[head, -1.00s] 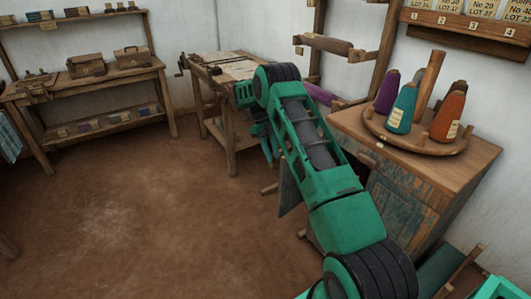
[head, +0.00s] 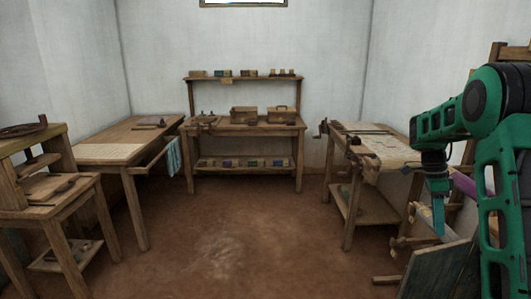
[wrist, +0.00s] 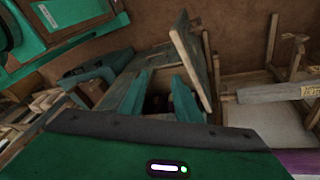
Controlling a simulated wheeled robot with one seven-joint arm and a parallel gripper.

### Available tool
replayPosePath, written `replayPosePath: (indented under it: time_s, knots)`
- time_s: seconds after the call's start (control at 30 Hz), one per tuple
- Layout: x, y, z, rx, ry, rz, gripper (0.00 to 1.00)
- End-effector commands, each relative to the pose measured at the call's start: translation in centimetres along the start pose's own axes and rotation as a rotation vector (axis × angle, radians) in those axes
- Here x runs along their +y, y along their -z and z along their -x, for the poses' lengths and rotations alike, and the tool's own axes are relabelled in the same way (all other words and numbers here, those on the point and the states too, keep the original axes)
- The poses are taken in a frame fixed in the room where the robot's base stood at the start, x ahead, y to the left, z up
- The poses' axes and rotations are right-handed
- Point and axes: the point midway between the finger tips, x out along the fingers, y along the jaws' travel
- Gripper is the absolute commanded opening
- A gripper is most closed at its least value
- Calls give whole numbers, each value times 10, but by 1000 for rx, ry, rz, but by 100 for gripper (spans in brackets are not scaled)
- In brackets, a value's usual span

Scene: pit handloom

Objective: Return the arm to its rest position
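My green arm is folded upright at the right edge of the head view, with my gripper (head: 438,225) hanging fingers down from it. The wrist view shows the two teal fingers of my gripper (wrist: 162,82) apart, with a dark gap and nothing held between them. In the head view the gripper hangs in front of the right-hand workbench's near end and above a tilted dark board (head: 437,272). I cannot tell how far apart they are in depth.
A workbench (head: 372,148) with cloth stands right of centre. A back bench (head: 245,128) holds two wooden boxes. A long table (head: 125,133) and a small tool stand (head: 45,200) are at left. The brown floor (head: 225,245) in the middle is clear.

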Motion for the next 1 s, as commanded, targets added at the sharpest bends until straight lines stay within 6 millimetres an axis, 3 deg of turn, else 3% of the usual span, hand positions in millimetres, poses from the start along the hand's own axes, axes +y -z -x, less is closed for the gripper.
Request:
replayPosePath:
  time_s: [0.2,0.47,0.77,1.0]
  knots:
    - [70,30,25,-22,39,265,30]
    - [156,54,32,-51,93,587,30]
    - [257,64,14,-82,179,961,30]
    - [331,58,-16,-98,268,1253,30]
